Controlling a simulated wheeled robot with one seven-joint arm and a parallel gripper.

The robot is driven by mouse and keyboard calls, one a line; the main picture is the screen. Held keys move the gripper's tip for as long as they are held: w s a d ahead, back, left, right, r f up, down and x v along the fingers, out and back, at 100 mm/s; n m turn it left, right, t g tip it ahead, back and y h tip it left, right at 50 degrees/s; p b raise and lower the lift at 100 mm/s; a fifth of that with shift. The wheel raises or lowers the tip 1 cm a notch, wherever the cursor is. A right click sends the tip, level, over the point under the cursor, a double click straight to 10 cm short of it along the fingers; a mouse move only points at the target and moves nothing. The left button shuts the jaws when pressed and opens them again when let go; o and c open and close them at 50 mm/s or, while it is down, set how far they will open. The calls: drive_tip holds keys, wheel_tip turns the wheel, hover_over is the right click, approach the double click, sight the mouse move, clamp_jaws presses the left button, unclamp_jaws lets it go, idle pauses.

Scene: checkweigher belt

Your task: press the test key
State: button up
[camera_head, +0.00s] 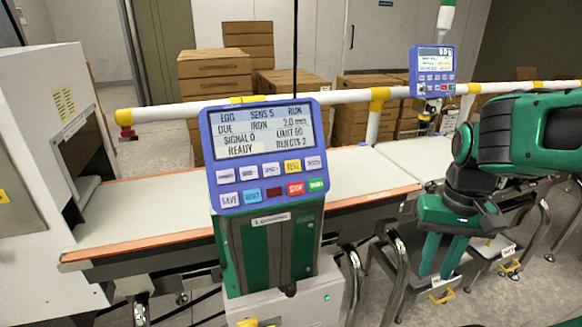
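A blue-framed control panel (265,153) stands upright in the middle, on a green and grey post. Its screen (258,133) shows lines of text, among them READY, SIGNAL 0 and REJECTS 2. Two rows of keys lie below the screen. The yellow key (292,167) in the upper row appears to be the test key; its small label is hard to read. A red STOP key (295,188) sits just below it. My gripper (437,275) hangs at the right, fingers down, apart from the panel. A gap shows between its green fingers, and it looks empty.
A pale conveyor belt (140,212) runs behind the panel, with a white rail (345,96) beyond it. A second blue panel (432,72) stands at the back right. A white machine housing (50,150) is at the left. Cardboard boxes (215,75) are stacked behind.

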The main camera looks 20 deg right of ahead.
clamp_jaws()
idle(1.5)
